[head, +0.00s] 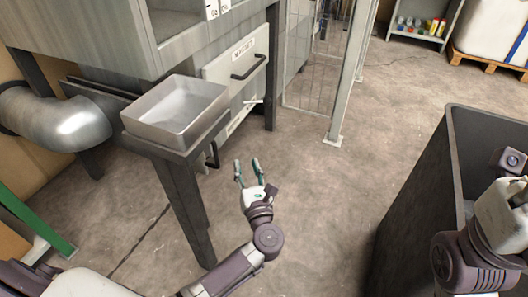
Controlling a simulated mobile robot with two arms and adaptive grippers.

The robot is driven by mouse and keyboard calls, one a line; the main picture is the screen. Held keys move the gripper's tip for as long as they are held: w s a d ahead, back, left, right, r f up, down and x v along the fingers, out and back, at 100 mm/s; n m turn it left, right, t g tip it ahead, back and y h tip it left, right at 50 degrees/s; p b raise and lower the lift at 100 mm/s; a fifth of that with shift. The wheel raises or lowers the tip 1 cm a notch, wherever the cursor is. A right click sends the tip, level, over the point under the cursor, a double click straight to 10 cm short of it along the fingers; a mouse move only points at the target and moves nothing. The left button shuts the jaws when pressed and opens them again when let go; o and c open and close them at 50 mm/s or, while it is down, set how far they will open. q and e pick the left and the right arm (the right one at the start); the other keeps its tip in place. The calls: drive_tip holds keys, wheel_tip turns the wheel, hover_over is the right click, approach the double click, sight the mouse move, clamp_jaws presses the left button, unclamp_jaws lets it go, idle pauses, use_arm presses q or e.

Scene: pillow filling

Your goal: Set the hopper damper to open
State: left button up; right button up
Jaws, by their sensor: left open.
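A large grey metal machine (105,35) stands at the upper left; I take it for the hopper housing. Its front has a light panel labelled "MAGNET" with a dark bar handle (250,66). A small pale lever or rod (256,102) sticks out at the panel's lower right. I cannot tell for sure which part is the damper, nor its setting. My left gripper (248,170) is open and empty, its fingers pointing up the picture. It is over the floor, right of the tray stand and apart from the machine. My right arm shows at the right edge; its fingers are not visible.
A shallow metal tray (205,95) sits on a dark stand near my left gripper, with a dark handle (213,157) below it. A dark open bin (410,215) stands at the right. A mesh guard post (352,75) stands behind. The middle floor is clear.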

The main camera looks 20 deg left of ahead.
use_arm(q)
drive_tip(key=s+d+r+m+t+h, duration=0.1)
drive_tip(key=s+d+r+m+h, duration=0.15)
drive_tip(key=d+m+h, duration=0.85)
drive_tip(key=s+d+r+m+t+h, duration=0.1)
drive_tip(key=s+d+r+m+h, duration=0.15)
drive_tip(key=d+m+h, duration=0.9)
drive_tip(key=s+a+f+m+g+y, duration=0.8)
drive_tip(key=s+a+f+m+g, duration=0.25)
drive_tip(key=s+a+m, duration=0.65)
drive_tip(key=w+d+r+m+t, duration=0.1)
drive_tip(key=w+r+t, duration=0.2)
drive_tip(key=r, duration=0.5)
drive_tip(key=w+d+r+m+t+h+p, duration=0.1)
drive_tip(key=w+r+m+t, duration=0.1)
drive_tip(key=r+t, duration=0.4)
drive_tip(key=w+d+r+m+t+h+p, duration=0.1)
drive_tip(key=w+r+t, duration=0.3)
drive_tip(key=r, duration=0.8)
drive_tip(key=shift+d+r+t, duration=0.25)
drive_tip(key=shift+d+t, duration=0.35)
drive_tip(key=shift+t, duration=0.05)
